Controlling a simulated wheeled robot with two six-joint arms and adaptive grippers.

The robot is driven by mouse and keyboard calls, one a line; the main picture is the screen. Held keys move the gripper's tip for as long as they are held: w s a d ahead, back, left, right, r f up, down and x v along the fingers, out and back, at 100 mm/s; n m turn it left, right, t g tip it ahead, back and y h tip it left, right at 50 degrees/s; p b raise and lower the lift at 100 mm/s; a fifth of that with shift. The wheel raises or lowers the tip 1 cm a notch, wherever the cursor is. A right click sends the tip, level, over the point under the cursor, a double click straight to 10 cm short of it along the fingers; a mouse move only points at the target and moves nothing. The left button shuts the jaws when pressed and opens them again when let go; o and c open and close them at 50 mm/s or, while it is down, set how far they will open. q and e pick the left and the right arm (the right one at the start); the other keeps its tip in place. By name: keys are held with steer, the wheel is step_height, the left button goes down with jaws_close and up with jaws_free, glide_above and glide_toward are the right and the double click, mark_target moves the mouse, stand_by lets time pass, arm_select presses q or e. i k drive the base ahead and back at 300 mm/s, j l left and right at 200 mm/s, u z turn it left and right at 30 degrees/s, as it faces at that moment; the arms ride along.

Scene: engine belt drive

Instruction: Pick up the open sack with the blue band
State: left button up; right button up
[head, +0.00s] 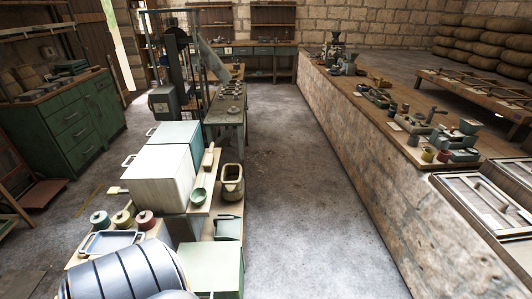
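I cannot make out an open sack with a blue band in the head view. Plump brown sacks (482,42) lie stacked in rows against the back right wall. They look closed, and no blue band shows on them. Neither of my grippers is in view.
A green drawer cabinet (72,128) stands left. A cluttered bench (222,117) with pale boxes (160,176) runs down the centre-left. A long stone counter (385,165) runs along the right. Between them the grey floor (285,180) is clear. A low wooden table (490,91) stands before the stacked sacks.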

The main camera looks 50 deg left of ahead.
mark_target(232, 178)
steer(key=i+l+u, duration=0.1)
steer(key=i+u, duration=0.15)
steer(key=i, duration=0.15)
steer(key=i+l+u, duration=0.25)
steer(key=i, duration=0.2)
steer(key=i+l+u, duration=0.2)
steer(key=i, duration=0.2)
steer(key=i+j+u, duration=0.1)
steer(key=i+u, duration=0.15)
steer(key=u, duration=0.2)
steer(key=i+u, duration=0.2)
steer(key=u, duration=0.25)
steer(key=i+u, duration=0.25)
steer(key=u, duration=0.2)
steer(key=i+l+u, duration=0.2)
steer(key=u, duration=0.25)
steer(key=i+l+u, duration=0.2)
steer(key=u, duration=0.2)
steer(key=i+l+u, duration=0.15)
steer(key=l+u, duration=0.15)
steer(key=u, duration=0.15)
